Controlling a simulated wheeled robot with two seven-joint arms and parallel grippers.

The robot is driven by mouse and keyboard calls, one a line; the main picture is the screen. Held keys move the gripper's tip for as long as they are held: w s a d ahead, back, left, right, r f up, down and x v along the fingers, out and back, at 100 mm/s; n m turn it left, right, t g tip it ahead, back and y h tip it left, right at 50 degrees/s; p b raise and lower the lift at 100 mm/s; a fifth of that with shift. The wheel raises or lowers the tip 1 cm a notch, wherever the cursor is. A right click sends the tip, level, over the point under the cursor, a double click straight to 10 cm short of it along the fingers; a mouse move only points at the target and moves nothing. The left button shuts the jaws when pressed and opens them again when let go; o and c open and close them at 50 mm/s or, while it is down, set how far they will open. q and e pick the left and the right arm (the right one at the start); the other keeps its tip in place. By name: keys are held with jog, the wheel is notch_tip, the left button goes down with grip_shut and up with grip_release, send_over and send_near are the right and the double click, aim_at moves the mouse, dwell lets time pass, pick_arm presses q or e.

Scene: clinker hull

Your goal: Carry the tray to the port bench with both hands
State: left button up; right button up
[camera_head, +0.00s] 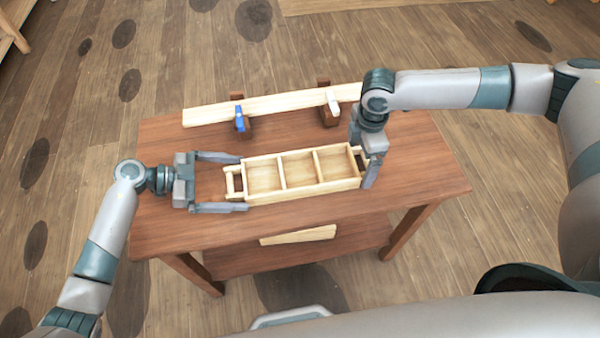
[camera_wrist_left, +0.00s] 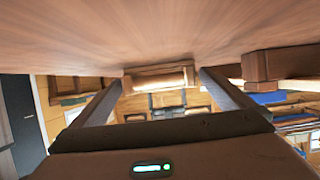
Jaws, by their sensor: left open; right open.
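The tray (camera_head: 300,187) is a pale wooden box with three empty compartments and a handle at each end. It sits on the brown wooden bench (camera_head: 420,165). My left gripper (camera_head: 244,182) is open, with its fingers on either side of the tray's left handle (camera_head: 231,181). In the left wrist view, the open fingers (camera_wrist_left: 160,82) show with a pale wooden bar of the tray (camera_wrist_left: 158,79) between them. My right gripper (camera_head: 367,170) points down at the tray's right handle; its fingers partly hide that handle and its grip there is hard to see.
A pale board (camera_head: 298,236) lies on the lower shelf (camera_head: 345,245). The bench top is clear to the right.

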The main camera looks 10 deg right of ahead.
pick_arm(q)
jog(key=shift+d+f, duration=0.1)
jog(key=shift+d, duration=0.05)
pick_arm(e)
jog(key=shift+f, duration=0.2)
pick_arm(q)
jog(key=c, duration=0.8)
pick_arm(e)
jog(key=c, duration=0.9)
pick_arm(q)
jog(key=shift+c, duration=1.2)
pick_arm(e)
jog(key=c, duration=0.5)
jog(key=shift+r, duration=0.15)
pick_arm(q)
jog(key=shift+r+p, duration=2.5)
jog(key=shift+r, duration=0.05)
pick_arm(e)
jog(key=shift+r, duration=2.45)
